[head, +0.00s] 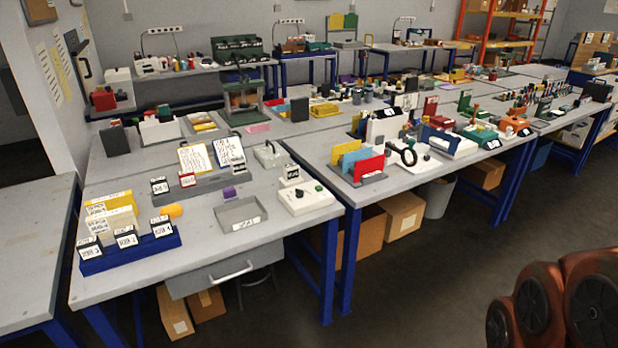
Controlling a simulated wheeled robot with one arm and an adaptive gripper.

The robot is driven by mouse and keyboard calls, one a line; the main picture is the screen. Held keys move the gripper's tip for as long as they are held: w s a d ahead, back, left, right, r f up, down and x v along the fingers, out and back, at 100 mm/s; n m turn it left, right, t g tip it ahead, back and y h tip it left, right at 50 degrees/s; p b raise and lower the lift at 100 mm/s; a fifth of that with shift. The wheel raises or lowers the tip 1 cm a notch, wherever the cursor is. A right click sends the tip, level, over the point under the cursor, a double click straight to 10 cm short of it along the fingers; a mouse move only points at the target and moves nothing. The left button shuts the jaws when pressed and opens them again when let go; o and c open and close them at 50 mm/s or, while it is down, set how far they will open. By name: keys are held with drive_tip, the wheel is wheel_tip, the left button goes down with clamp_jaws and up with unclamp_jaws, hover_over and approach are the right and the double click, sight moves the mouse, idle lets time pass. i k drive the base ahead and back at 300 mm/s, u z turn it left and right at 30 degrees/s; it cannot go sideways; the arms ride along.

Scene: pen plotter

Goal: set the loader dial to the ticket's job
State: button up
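A white box (303,198) with a dark round knob (318,187) stands at the front right of the near table. It may be the loader with its dial, but the knob's setting is too small to read. Two printed cards, one with a yellow edge (194,158) and one with a blue edge (227,149), stand upright in a grey holder (200,184) behind it to the left. Either could be the ticket; their text is unreadable here. A small labelled block (291,174) sits just behind the white box. My gripper is not in view.
A blue rack (130,253) with black labelled blocks stands at the near table's front left. A grey tray (240,214) lies left of the white box. Red-brown rounded parts of mine fill the lower right. The floor (420,285) before the tables is clear.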

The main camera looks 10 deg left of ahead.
sight(299, 193)
drive_tip(key=u, duration=0.3)
drive_tip(key=i, duration=0.7)
drive_tip(key=u, duration=1.15)
drive_tip(key=i, duration=0.45)
drive_tip(key=u, duration=0.5)
